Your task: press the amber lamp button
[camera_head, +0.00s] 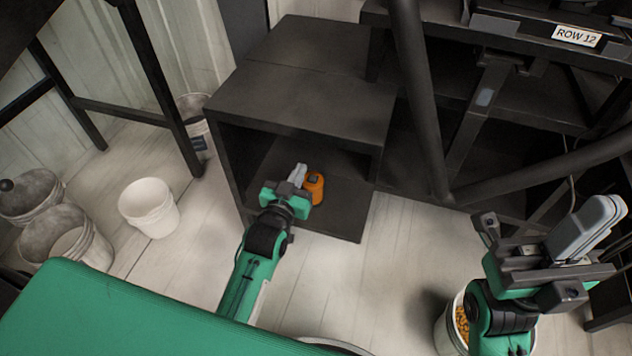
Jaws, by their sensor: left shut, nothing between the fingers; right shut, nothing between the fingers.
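An orange-amber object (315,188) with a small dark top stands on the floor of the open black cabinet; it appears to be the amber lamp. Whether the dark top is its button is too small to tell. My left gripper (299,174) is shut and empty at the cabinet's opening, just left of the amber object, and covers part of it. I cannot tell whether they touch. My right gripper (590,224) is shut and empty at the right, far from the lamp, pointing up and to the right.
The black cabinet (290,100) has a top and side walls around the opening. Black frame bars (422,110) and a "ROW 12" label (577,36) are at the right. White buckets (149,207) stand at the left. A bucket of orange-brown grains (461,320) sits below my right gripper.

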